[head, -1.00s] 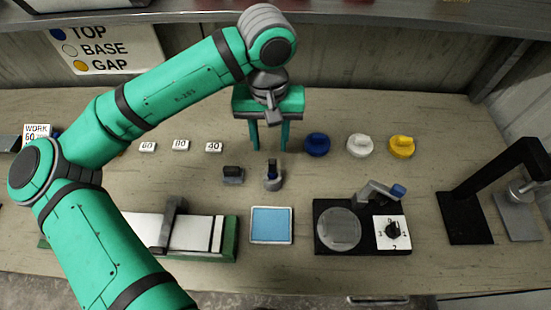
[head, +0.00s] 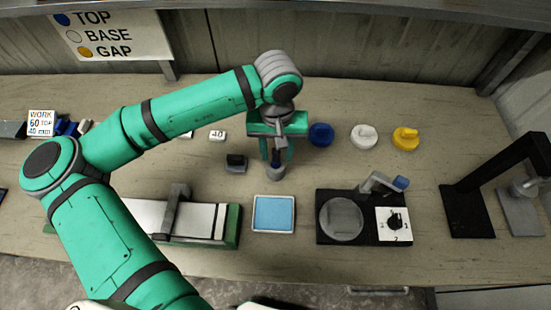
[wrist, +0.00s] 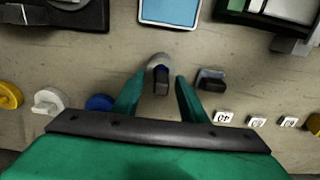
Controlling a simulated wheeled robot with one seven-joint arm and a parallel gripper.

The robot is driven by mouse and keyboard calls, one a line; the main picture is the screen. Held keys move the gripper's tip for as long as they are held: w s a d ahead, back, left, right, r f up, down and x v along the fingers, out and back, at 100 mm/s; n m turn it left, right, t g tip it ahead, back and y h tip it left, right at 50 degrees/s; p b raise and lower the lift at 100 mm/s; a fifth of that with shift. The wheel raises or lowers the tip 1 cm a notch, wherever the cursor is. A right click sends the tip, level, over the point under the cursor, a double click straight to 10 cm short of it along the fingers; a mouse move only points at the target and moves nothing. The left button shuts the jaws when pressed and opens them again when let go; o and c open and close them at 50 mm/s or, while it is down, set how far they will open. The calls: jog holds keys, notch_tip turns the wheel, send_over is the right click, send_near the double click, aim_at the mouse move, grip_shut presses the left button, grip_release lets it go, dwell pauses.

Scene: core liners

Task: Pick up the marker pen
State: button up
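My gripper (head: 277,157) is open and points down over the pen. In the wrist view the gripper (wrist: 160,78) has a gap on both sides of the pen. I cannot tell how far down the fingers reach beside it, and part of the pen is hidden in the holder.
A black block on a grey base (head: 236,163) stands close left of the holder. Blue (head: 321,134), white (head: 364,136) and yellow (head: 405,138) knobs sit to the right. A blue pad (head: 274,213) and a black turntable device (head: 341,219) lie in front.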

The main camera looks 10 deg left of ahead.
jog(key=shift+a, duration=0.1)
jog(key=shift+c, duration=0.3)
grip_shut()
jog(key=shift+r, duration=0.15)
